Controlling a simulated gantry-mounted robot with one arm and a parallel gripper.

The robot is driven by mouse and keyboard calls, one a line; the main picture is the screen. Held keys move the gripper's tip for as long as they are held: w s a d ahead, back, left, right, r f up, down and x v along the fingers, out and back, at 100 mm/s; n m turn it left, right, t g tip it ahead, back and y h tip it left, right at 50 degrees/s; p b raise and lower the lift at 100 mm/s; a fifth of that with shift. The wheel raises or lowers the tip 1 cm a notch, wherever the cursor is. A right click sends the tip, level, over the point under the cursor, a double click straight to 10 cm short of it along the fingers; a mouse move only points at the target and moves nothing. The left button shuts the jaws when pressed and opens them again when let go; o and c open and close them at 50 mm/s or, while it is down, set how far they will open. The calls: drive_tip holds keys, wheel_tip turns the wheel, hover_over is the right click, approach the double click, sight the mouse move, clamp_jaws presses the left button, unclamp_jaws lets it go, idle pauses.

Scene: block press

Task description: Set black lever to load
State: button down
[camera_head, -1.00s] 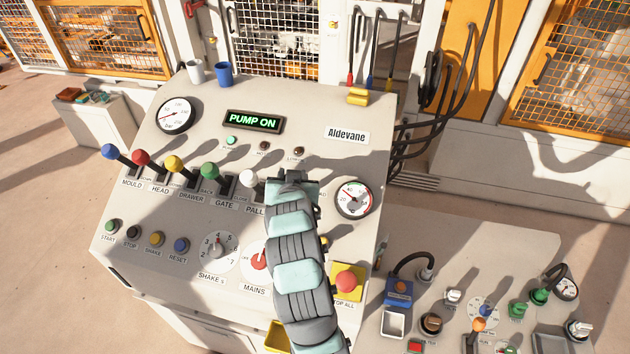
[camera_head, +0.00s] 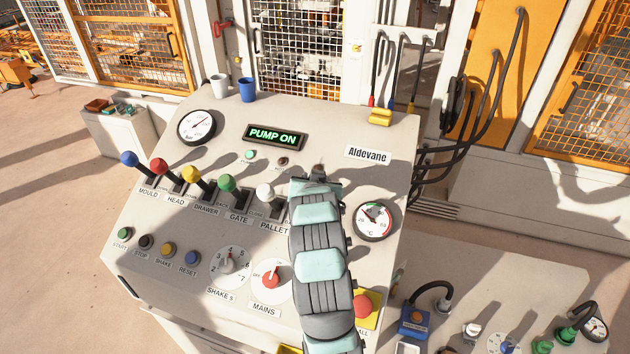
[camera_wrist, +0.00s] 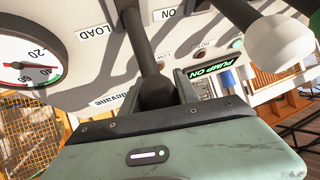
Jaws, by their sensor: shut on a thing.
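The black lever (camera_wrist: 143,45) shows in the wrist view as a dark shaft running down from the top edge to a round black knob (camera_wrist: 157,93). My gripper (camera_wrist: 158,100) is shut on this knob. In the head view my gripper (camera_head: 318,182) is over the panel, right of the white PALLET lever (camera_head: 265,192). My arm hides the black lever and its label there.
The white knob (camera_wrist: 280,42) is close beside my gripper. Blue (camera_head: 129,159), red (camera_head: 159,167), yellow (camera_head: 191,174) and green (camera_head: 227,184) levers stand to the left. A gauge (camera_head: 374,221) is at right. The red stop button (camera_head: 362,306) is near my arm. The display (camera_head: 275,137) reads PUMP ON.

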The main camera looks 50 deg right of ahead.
drive_tip(key=shift+a+f, duration=0.1)
drive_tip(key=shift+f, duration=0.45)
drive_tip(key=c, duration=1.3)
unclamp_jaws()
drive_tip(key=shift+s, duration=0.1)
drive_tip(key=o, duration=0.4)
drive_tip(key=shift+r, duration=0.2)
drive_tip(key=shift+r, duration=0.1)
drive_tip(key=b+v, duration=0.2)
drive_tip(key=v, duration=0.8)
drive_tip(key=shift+s+a+r, duration=0.15)
drive_tip(key=shift+s+a, duration=0.05)
drive_tip(key=shift+a, duration=0.05)
